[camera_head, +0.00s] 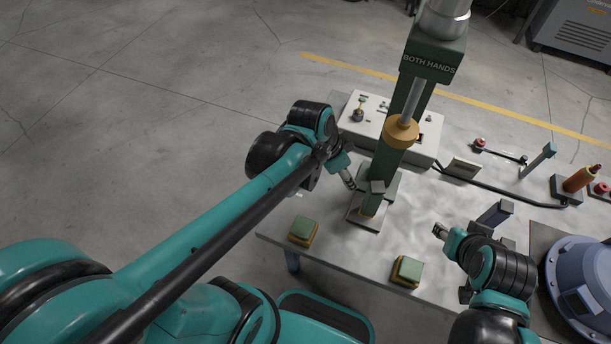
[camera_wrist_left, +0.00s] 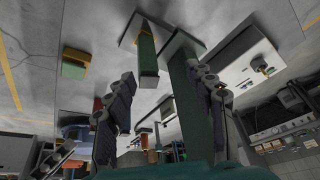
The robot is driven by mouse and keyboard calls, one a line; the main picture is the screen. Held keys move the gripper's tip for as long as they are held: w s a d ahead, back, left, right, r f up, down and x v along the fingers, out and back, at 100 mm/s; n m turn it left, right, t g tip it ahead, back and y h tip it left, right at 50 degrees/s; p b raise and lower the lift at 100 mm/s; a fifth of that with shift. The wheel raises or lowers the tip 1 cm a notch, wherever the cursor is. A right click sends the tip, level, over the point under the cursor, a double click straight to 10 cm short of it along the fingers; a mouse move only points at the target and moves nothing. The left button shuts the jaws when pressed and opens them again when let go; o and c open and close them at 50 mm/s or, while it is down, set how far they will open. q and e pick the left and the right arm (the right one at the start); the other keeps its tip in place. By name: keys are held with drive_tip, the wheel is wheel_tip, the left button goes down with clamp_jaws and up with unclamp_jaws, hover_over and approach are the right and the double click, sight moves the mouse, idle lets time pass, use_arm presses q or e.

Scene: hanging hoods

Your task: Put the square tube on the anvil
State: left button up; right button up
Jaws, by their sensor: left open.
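A blue-grey square-section piece (camera_head: 495,214), which looks like the square tube, is on the table near my right gripper. The anvil seems to be the short green post with a gold foot and grey top (camera_head: 377,187) on the plate under the press; it also shows in the left wrist view (camera_wrist_left: 147,58). My left gripper (camera_head: 349,179) is open and empty just left of that post. In its wrist view its fingers (camera_wrist_left: 162,80) are spread, with the post beyond them. My right gripper (camera_head: 440,231) is left of the square piece; its finger opening is too small to judge.
The green press column (camera_head: 387,150) stands behind the post, with a gold collar (camera_head: 401,130) above. Two green pads (camera_head: 303,229) (camera_head: 407,270) sit near the front edge. A white control box (camera_head: 372,122), cables and a blue round housing (camera_head: 585,280) limit room.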

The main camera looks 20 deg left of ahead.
use_arm(q)
drive_tip(key=s+a+r+n+t+y, duration=0.2)
drive_tip(key=s+a+n+t, duration=0.1)
drive_tip(key=s+a+n, duration=0.4)
drive_tip(key=shift+s+a+n+t+y, duration=0.3)
drive_tip(key=shift+a+n+y, duration=0.1)
drive_tip(key=shift+a+n, duration=0.6)
drive_tip(key=shift+d, duration=0.1)
